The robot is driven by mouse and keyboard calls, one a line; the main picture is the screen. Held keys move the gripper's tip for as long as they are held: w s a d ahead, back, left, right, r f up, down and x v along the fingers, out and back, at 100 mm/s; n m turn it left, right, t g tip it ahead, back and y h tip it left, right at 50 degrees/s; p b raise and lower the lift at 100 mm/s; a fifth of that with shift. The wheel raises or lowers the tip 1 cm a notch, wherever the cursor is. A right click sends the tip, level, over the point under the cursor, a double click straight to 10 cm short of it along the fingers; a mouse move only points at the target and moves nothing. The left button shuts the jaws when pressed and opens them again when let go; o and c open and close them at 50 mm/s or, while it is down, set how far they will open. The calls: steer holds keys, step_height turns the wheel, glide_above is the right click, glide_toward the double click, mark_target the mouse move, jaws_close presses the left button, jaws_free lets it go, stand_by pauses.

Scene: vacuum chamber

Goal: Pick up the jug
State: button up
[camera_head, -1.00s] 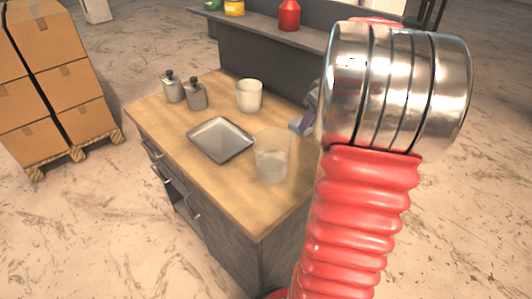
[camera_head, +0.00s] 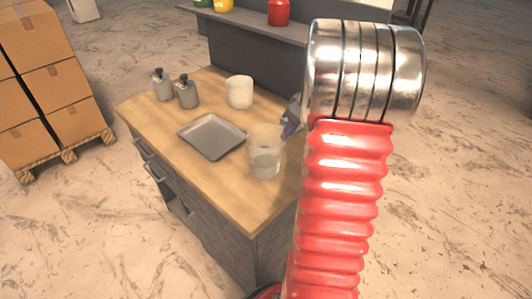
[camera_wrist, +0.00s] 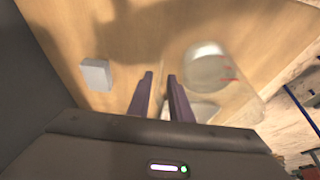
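The jug (camera_head: 265,155) is clear, see-through and upright on the wooden counter, near its right edge in the head view. In the wrist view the jug (camera_wrist: 222,75) has red marks on its side and lies to the right of my fingers. My gripper (camera_wrist: 161,76) shows two purple fingers with a gap between them and nothing held. In the head view my gripper (camera_head: 291,120) shows just right of the jug's rim, mostly hidden behind my red arm. Whether it touches the jug cannot be told there.
On the counter (camera_head: 235,205) stand a grey tray (camera_head: 212,137), a white beaker (camera_head: 240,92) and two grey bottles (camera_head: 174,89). A shelf (camera_head: 245,25) with coloured bottles is behind. Stacked boxes (camera_head: 55,85) are at the left. A small pale block (camera_wrist: 96,74) shows in the wrist view.

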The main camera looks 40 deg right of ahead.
steer(key=shift+f, duration=0.1)
steer(key=shift+x, duration=2.8)
steer(key=shift+c, duration=0.6)
jaws_close()
